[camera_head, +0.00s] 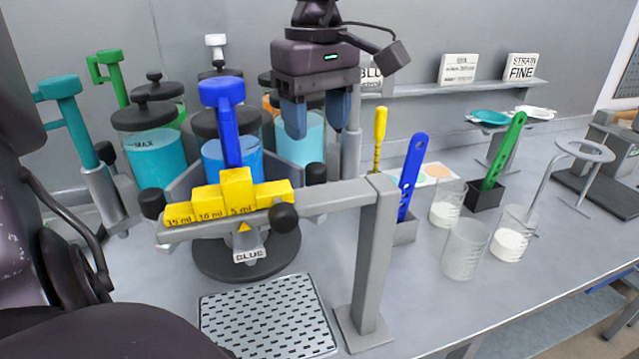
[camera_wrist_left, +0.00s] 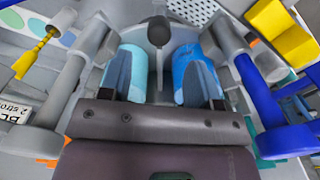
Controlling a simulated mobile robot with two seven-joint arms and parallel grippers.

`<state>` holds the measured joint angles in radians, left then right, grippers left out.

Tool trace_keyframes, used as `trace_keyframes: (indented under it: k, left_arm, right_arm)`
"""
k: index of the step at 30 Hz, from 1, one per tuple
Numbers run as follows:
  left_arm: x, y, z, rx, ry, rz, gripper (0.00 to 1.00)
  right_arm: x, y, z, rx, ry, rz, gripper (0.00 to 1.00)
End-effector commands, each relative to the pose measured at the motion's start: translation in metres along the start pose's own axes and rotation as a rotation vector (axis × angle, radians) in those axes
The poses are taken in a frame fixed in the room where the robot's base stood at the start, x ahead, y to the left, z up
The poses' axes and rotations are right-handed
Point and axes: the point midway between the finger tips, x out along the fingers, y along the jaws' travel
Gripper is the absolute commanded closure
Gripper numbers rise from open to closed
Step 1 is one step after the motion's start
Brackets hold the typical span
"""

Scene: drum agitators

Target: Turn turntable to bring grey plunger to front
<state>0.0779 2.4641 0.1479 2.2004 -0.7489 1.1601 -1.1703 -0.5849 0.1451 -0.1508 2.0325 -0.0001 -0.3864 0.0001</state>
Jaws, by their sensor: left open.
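The turntable carries several liquid-filled drums with coloured plungers; its dark round base (camera_head: 215,262) shows below. The blue plunger (camera_head: 222,95) is at the front, behind the yellow stepped block (camera_head: 236,190). What looks like the grey plunger (camera_wrist_left: 66,90) stands upright on the left in the wrist view; in the head view it is right of my gripper, partly hidden. My left gripper (camera_head: 316,115) is open, fingers down, over the turntable's right side. In the wrist view its fingers (camera_wrist_left: 160,82) straddle a gap between two drums, a black knob (camera_wrist_left: 159,31) beyond. My right gripper is not in view.
A grey post (camera_head: 375,265) with a crossbar stands in front of the turntable, by a perforated tray (camera_head: 268,315). Beakers (camera_head: 465,250), a blue paddle (camera_head: 411,175) and a green paddle (camera_head: 503,150) stand to the right. A shelf (camera_head: 430,88) runs behind.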

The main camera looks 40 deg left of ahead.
Motion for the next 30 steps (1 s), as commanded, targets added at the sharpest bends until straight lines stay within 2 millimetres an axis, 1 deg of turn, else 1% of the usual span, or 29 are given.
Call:
trace_keyframes:
  k: [1,9,15,21,30]
  left_arm:
    - [0.008,-0.001,0.000,-0.001,0.001,-0.005,0.43]
    - [0.056,-0.001,0.000,-0.001,0.000,-0.008,0.43]
    - [0.083,-0.001,0.000,-0.001,0.000,-0.006,0.43]
    - [0.095,-0.001,0.000,-0.001,-0.001,-0.004,0.43]
    - [0.095,-0.001,0.000,-0.001,-0.002,-0.002,0.43]
  right_arm:
    - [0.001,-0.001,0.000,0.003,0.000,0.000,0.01]
    - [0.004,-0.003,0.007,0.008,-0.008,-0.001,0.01]
    - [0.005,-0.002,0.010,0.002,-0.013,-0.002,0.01]
    - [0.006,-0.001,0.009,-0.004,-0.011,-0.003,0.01]
    - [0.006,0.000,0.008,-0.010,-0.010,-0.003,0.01]
